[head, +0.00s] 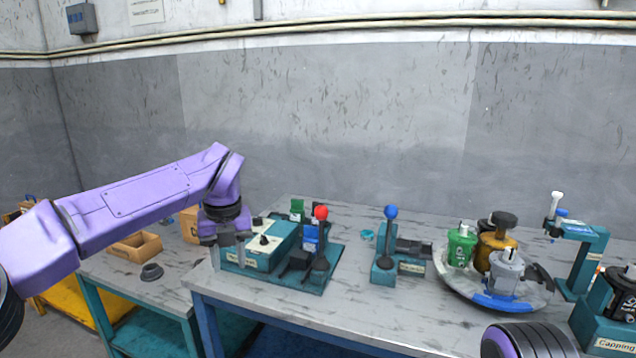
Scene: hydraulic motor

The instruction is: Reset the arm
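My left arm reaches in from the left, and its gripper (228,258) points down at the left end of the teal machine (262,250) on the main table. Its two fingers look apart, with nothing seen between them. Part of my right arm shows at the bottom right edge; its gripper is out of view. A red-knobbed lever (320,235) stands upright at the right of the teal machine. A blue-knobbed lever (390,230) stands on a separate teal base to the right.
A round tray (455,279) holds green, gold and grey motor parts. A teal capping station (590,250) stands at the far right. A wooden box (135,246) and a dark ring (151,272) are on the left table. The main table's front strip is clear.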

